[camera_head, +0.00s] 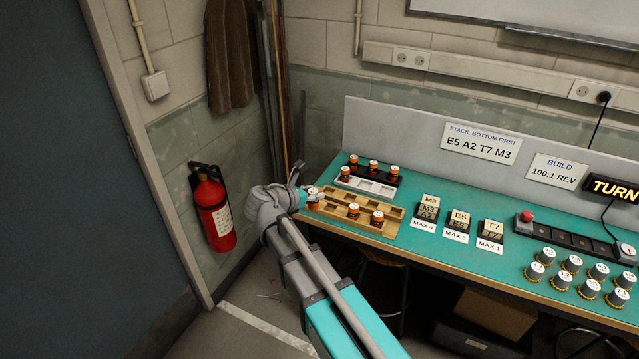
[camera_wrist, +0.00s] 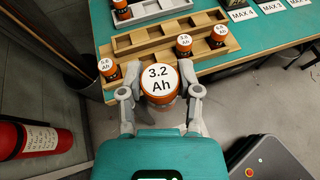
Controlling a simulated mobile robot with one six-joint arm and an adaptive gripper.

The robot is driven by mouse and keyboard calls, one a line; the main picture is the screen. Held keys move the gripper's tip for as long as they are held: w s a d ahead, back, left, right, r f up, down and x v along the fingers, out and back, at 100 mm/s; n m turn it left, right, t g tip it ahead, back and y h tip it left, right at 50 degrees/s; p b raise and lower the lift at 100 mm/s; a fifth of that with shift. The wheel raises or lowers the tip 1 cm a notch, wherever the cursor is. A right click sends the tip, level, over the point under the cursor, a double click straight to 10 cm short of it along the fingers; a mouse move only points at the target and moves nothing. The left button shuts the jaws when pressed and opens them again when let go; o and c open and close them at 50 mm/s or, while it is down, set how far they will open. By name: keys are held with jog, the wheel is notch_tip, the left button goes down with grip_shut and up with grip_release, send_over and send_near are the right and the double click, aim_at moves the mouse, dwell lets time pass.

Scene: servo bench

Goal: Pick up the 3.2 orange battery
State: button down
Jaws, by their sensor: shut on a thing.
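The 3.2 orange battery (camera_wrist: 160,82), with a white top reading "3.2 Ah", is between the fingers of my gripper (camera_wrist: 160,93) in the wrist view. The fingers are shut on its two sides. It overlaps the front edge of the wooden rack (camera_wrist: 134,59) in that view; I cannot tell its height above it. In the head view my gripper (camera_head: 302,192) is at the left end of the wooden rack (camera_head: 338,213), and I cannot pick out the held battery there.
Other orange batteries stand in the wooden rack, one at the left (camera_wrist: 107,69) and two further right (camera_wrist: 184,45). A white tray (camera_head: 366,185) and a dark rack with several batteries (camera_head: 373,167) lie behind. A fire extinguisher (camera_head: 212,208) hangs left.

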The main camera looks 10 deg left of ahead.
jog(key=shift+s+a+r+p, duration=0.2)
jog(key=shift+s+r, duration=0.05)
jog(key=shift+s, duration=0.3)
jog(key=shift+s+a+r+p, duration=0.15)
jog(key=shift+s+a+r, duration=0.1)
jog(key=shift+s, duration=0.3)
